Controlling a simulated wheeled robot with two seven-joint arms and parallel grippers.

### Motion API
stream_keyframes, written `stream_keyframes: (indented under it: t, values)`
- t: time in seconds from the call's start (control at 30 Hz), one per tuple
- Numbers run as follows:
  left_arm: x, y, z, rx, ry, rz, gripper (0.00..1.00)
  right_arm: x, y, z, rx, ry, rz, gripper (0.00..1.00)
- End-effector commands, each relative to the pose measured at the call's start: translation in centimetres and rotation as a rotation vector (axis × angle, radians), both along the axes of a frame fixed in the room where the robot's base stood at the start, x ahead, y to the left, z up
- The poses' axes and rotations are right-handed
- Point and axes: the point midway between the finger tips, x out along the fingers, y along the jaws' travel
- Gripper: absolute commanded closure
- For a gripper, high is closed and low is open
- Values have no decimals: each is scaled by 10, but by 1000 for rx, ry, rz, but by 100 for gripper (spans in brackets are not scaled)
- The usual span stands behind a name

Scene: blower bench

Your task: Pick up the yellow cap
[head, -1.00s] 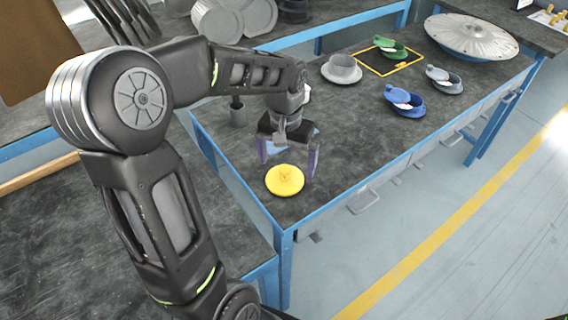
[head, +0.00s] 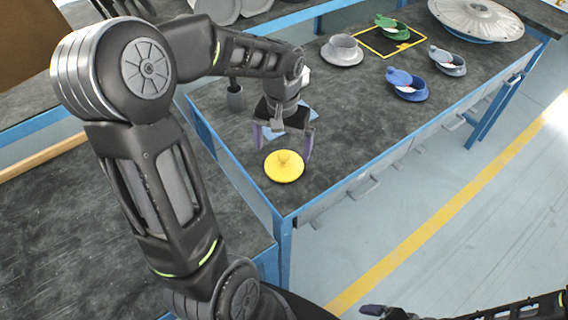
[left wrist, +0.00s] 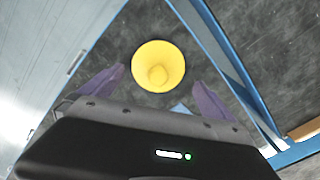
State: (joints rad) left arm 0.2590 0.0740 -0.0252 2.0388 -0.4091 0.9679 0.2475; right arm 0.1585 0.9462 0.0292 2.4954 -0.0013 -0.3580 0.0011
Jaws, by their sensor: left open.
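The yellow cap (head: 284,168) is a round disc with a small raised knob. It lies on the dark bench top near the blue-edged front corner. My left gripper (head: 283,150) is open and empty, pointing down just behind and above the cap. In the left wrist view the cap (left wrist: 158,64) sits ahead of and between the spread purple fingers of the left gripper (left wrist: 159,78), with no contact seen. My right gripper (head: 374,310) shows only partly at the bottom right edge; its jaw state is unclear.
A grey flanged part (head: 342,50), a blue part (head: 407,85), a grey-blue part (head: 448,62) and a green part (head: 392,27) stand farther back. A large metal disc (head: 475,18) is at the far end. A dark cup (head: 236,97) stands left of my left gripper.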

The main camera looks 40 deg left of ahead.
Motion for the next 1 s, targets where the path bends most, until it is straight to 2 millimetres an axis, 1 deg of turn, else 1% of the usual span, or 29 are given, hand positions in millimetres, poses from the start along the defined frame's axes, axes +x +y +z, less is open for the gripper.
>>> stream_keyframes:
  t: [0.07, 0.17, 0.27, 0.4, 0.5, 0.6, 1.0]
  values:
    - [0, 0, -1, 0, 0, 0, 0, 0, 0, 0, 0, 0, 0, 3]
    - [0, -1, -7, -1, 3, 0, 0, 0, 0, 1, 0, 0, 0, 3]
    - [1, -2, -19, -1, 4, 0, 0, 0, 0, 3, 0, 0, 0, 3]
    - [2, -2, -41, -2, 5, -1, 0, 0, 0, 4, 0, 0, 0, 3]
    - [3, -2, -50, -1, 2, 0, 0, 0, 0, 4, 0, 0, 0, 3]
    - [3, -2, -52, -1, 0, 0, 0, 0, 0, 4, 0, 0, 0, 3]
    - [3, -2, -52, 0, 0, 0, 0, 0, 0, 4, 0, 0, 0, 3]
